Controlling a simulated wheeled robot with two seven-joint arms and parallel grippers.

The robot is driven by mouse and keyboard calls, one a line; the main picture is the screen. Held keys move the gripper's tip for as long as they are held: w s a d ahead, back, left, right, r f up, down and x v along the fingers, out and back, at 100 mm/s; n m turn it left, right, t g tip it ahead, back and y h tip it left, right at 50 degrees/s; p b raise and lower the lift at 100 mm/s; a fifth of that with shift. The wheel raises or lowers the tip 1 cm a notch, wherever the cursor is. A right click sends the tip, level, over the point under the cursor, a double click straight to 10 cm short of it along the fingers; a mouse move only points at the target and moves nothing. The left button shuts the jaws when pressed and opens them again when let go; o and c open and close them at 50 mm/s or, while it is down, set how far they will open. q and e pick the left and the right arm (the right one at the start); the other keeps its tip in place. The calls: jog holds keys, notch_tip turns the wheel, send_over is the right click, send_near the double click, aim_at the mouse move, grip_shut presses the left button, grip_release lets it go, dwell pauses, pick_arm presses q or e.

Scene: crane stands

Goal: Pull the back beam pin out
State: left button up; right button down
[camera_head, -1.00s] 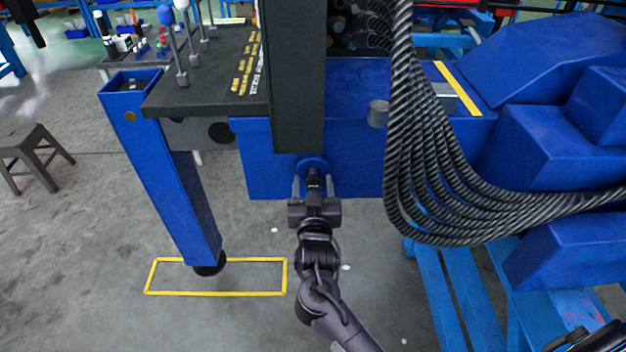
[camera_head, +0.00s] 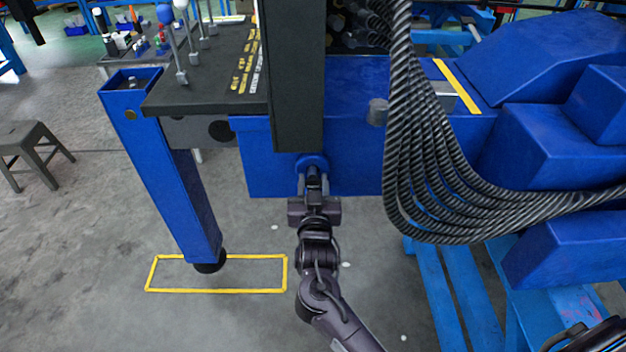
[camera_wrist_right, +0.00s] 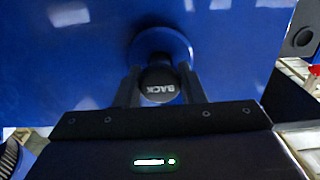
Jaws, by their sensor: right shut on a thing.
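The back beam pin (camera_wrist_right: 159,86) has a dark round head with the word BACK on it. It sits in a blue round collar (camera_wrist_right: 160,45) on the blue beam face, and the collar also shows in the head view (camera_head: 312,162). My right gripper (camera_head: 313,185) reaches up to it from below. Its two fingers (camera_wrist_right: 158,88) stand on either side of the pin head and are shut on it. The pin's shaft is hidden behind its head. My left gripper is not in view.
A blue stabiliser leg (camera_head: 178,170) stands at the left above a yellow floor frame (camera_head: 216,291). Thick black hoses (camera_head: 420,150) hang just right of my right arm. A grey stool (camera_head: 35,150) stands far left. The floor below the beam is clear.

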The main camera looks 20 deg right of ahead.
aim_at(313, 187)
jog(key=p+v, duration=0.1)
jog(key=v, duration=0.3)
jog(key=shift+f, duration=0.2)
jog(key=c, duration=1.3)
grip_release()
jog(key=shift+o, duration=1.1)
jog(key=shift+s, duration=0.1)
jog(key=shift+o, duration=0.4)
jog(key=shift+s+r, duration=0.1)
jog(key=shift+r, duration=0.1)
jog(key=shift+f, duration=0.1)
jog(key=shift+s+a, duration=0.15)
jog(key=shift+s, duration=0.15)
jog(key=b+v, duration=0.1)
jog(key=v, duration=0.6)
jog(key=shift+b, duration=0.4)
